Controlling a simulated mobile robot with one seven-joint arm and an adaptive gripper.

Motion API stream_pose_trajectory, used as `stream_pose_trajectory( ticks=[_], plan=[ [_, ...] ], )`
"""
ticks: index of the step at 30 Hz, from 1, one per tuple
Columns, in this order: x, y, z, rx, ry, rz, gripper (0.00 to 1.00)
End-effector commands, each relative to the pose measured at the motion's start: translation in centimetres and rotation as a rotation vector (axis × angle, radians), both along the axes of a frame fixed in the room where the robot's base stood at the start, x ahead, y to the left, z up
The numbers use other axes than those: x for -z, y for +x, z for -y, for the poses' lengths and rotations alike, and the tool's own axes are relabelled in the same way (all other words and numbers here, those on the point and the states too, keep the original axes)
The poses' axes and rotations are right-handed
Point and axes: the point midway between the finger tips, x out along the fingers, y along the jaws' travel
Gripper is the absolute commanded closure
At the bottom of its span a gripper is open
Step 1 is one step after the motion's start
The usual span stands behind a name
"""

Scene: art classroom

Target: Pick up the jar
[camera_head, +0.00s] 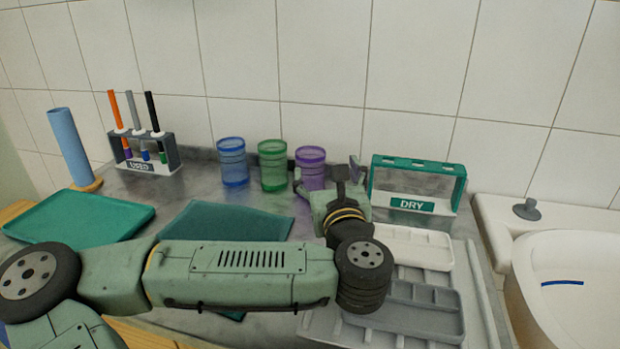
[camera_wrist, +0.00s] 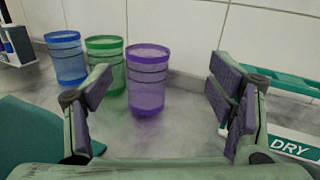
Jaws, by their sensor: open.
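Three translucent jars stand in a row on the grey counter near the tiled wall: a blue jar (camera_head: 232,162), a green jar (camera_head: 272,166) and a purple jar (camera_head: 310,160). In the wrist view the purple jar (camera_wrist: 148,80) stands ahead, between my open fingers and left of their middle. The green jar (camera_wrist: 106,62) and blue jar (camera_wrist: 66,58) are farther left, the green one partly behind my left finger. My gripper (camera_wrist: 162,108) is open and empty. In the head view my gripper (camera_head: 328,172) is beside the purple jar and hides part of its lower right.
A green-topped DRY rack (camera_head: 416,182) stands right of the jars. A USED rack (camera_head: 145,152) with brushes and a blue cylinder (camera_head: 70,146) stand left. A white basin (camera_head: 570,285) is at right.

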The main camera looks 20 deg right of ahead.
Motion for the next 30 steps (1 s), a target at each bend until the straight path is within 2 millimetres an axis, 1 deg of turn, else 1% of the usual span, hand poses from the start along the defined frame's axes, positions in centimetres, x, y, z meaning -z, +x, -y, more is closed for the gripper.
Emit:
stream_pose_trajectory(
  ticks=[1,3,9,12,17,22,24,27,30],
  plan=[
    [0.8,0.3,-0.4,-0.021,0.043,0.001,0.24],
    [1.2,1.2,-0.6,-0.038,0.070,-0.003,0.24],
    [1.2,4.3,-0.1,-0.040,0.073,-0.003,0.24],
    [1.2,5.4,0.2,-0.038,0.072,-0.003,0.24],
    [1.3,6.5,0.2,-0.037,0.072,-0.002,0.24],
    [1.6,9.1,0.1,-0.038,0.071,-0.002,0.24],
    [1.7,10.0,0.4,-0.037,0.071,-0.002,0.24],
    [1.8,10.8,0.5,-0.036,0.070,-0.002,0.24],
    [1.9,11.1,0.6,-0.036,0.070,-0.002,0.24]
  ],
)
